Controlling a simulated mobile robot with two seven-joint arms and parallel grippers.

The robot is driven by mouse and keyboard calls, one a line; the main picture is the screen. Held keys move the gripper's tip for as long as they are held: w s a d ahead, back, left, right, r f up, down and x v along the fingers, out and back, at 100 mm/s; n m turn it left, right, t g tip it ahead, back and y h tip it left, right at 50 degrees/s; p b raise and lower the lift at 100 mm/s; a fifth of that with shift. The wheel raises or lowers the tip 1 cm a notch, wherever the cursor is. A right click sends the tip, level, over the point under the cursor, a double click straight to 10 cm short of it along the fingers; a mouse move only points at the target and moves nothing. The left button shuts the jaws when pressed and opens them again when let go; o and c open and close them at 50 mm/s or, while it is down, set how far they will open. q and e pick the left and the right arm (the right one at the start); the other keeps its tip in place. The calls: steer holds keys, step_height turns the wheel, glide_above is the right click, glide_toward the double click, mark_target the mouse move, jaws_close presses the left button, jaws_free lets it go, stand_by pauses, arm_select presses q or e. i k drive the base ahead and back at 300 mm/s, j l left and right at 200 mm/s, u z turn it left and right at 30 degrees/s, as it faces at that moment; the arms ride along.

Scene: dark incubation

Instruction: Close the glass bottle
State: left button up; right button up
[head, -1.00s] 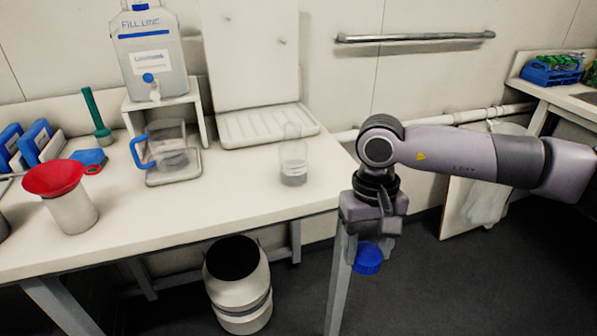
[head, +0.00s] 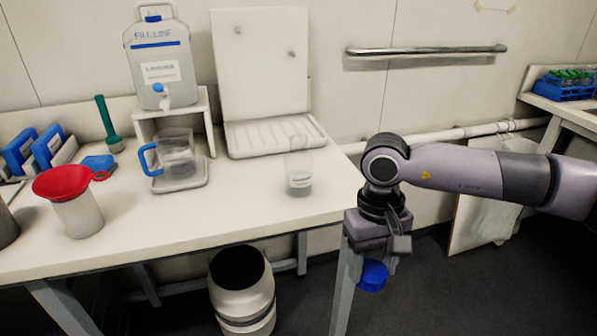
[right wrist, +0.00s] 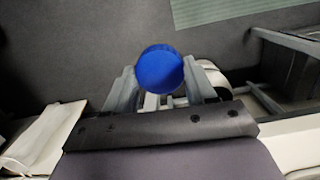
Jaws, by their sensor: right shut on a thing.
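The glass bottle (head: 299,168) stands upright on the white bench near its right end, clear glass with a pale label and no cap on its mouth. My right gripper (head: 372,258) is to the right of the bench end, pointing down, below the bottle's height in the picture. It is shut on a blue cap (head: 372,276). The blue cap (right wrist: 160,69) also shows between the fingers in the right wrist view. My left gripper is in neither view.
A jug with a blue handle (head: 177,158) stands on a scale left of the bottle. A red funnel (head: 62,181) sits on a container at the left. A large carboy (head: 160,62) stands on a raised shelf behind. A white bin (head: 241,293) is below the bench.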

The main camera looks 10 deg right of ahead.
mark_target(298, 162)
steer(key=l+u, duration=0.35)
steer(key=l, duration=0.35)
steer(key=k+l+u, duration=0.1)
steer(key=l+u, duration=0.25)
steer(key=l, duration=0.35)
